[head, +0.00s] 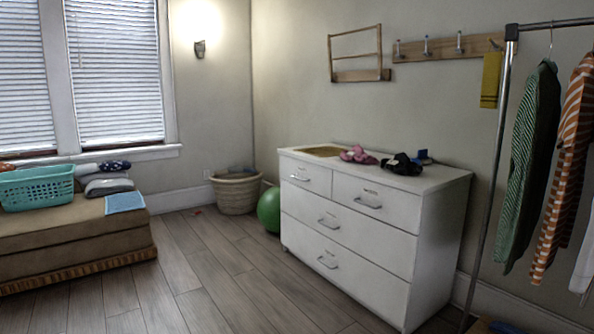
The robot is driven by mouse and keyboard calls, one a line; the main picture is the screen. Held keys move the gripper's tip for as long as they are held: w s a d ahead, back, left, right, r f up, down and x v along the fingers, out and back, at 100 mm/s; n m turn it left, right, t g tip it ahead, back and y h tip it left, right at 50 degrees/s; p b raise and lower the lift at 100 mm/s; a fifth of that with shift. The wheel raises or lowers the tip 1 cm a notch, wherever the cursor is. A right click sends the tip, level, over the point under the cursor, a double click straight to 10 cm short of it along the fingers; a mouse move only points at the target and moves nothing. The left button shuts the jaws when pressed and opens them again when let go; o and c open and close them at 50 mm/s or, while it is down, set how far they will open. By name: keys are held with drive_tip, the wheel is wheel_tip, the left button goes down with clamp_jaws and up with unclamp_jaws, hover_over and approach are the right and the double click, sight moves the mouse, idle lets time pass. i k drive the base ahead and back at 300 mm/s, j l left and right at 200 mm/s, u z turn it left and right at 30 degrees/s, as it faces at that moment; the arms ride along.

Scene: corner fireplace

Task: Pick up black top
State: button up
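A crumpled black cloth item (402,164), which looks like the black top, lies on top of the white dresser (440,180), toward its right half. A pink crumpled garment (358,155) lies just left of it, and a small dark blue object (423,156) sits just behind it to the right. The exact shape of the black item is too small to tell. My gripper is not in view.
A clothes rack (504,130) with hanging shirts stands right of the dresser. A green ball (269,210) and a wicker basket (237,192) are at its left. A bench with a teal basket (37,187) is at the far left.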

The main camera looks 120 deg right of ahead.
sight(402, 165)
drive_tip(key=z, duration=4.95)
drive_tip(key=i+j+z, duration=0.2)
drive_tip(key=i, duration=0.55)
drive_tip(key=l, duration=0.1)
